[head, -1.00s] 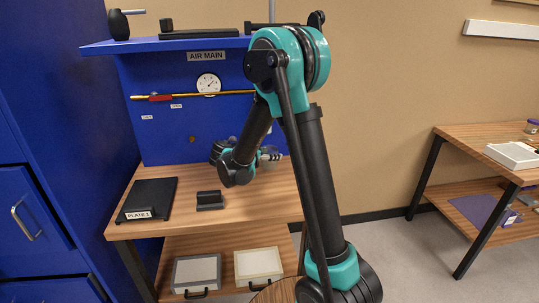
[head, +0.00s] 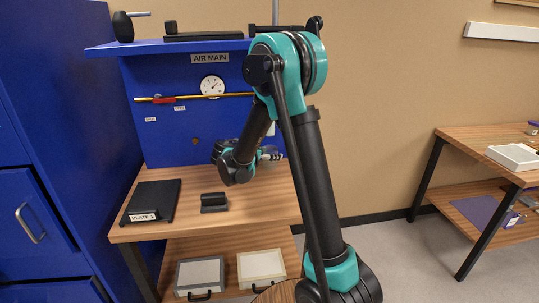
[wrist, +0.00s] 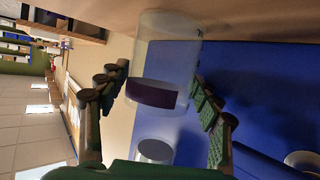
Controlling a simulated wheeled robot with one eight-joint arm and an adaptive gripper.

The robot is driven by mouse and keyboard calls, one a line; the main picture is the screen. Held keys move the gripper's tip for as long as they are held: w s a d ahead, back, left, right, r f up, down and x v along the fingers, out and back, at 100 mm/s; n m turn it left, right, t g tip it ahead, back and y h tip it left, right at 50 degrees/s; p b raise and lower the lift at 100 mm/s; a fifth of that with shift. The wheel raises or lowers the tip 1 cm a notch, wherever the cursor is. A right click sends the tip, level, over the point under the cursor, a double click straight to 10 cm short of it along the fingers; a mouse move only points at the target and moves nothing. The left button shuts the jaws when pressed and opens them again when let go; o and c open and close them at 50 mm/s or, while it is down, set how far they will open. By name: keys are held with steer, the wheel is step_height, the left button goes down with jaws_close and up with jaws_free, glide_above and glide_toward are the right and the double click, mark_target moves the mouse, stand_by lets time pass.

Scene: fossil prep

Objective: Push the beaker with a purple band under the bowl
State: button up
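The clear beaker (wrist: 166,50) with a purple band (wrist: 152,94) stands at the wooden bench top in the wrist view, which is upside down. My gripper (wrist: 160,78) is open, with a dark green finger on each side of the beaker. I cannot tell whether a finger touches it. A pale, round, cup-like end (wrist: 155,151), which seems to be the bowl, shows beyond the band, in front of the blue panel. In the head view my gripper (head: 271,155) is over the back of the bench, and my arm hides the beaker and most of the bowl.
A black plate (head: 152,201) and a small black block (head: 213,202) are on the bench, left of my gripper. A gauge (head: 212,86) and a yellow pipe with a red handle (head: 163,99) are on the blue panel. The bench front (head: 180,228) is clear.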

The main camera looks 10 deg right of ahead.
steer(key=shift+o, duration=1.2)
steer(key=shift+a, duration=0.1)
steer(key=v, duration=1.2)
steer(key=shift+s, duration=0.15)
